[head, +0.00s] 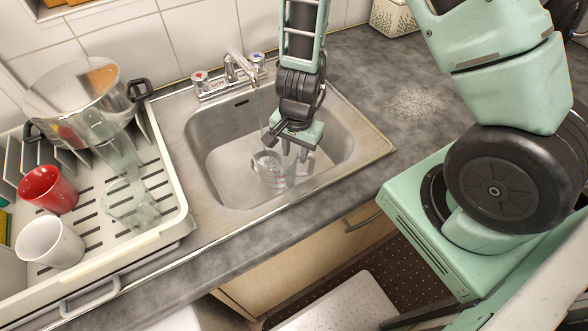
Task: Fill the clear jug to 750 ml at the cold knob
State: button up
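The clear jug (271,178) with red markings stands in the sink basin (225,180), below the tap spout (240,66). A faint clear streak hangs under the spout and looks like a thin stream of water. The water level in the jug is too small to read. The cold knob (257,59), with a blue mark, is right of the spout. The hot knob (200,77), with a red mark, is left of it. My gripper (296,153) points down over the basin, just above and right of the jug. Its fingers look apart with nothing clearly between them.
A dish rack (170,222) on the left holds a large pot (75,95), a red cup (47,190), a white cup (50,243) and clear glassware (130,205). A patterned box (393,17) stands at the back. The grey counter (375,90) right of the sink is clear.

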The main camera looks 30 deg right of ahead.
aim_at(294, 159)
notch_tip(294, 159, down, 6)
jog(key=shift+w+a+f+b, duration=0.15)
jog(key=shift+f+b, duration=0.1)
jog(key=shift+b, duration=0.2)
grip_shut()
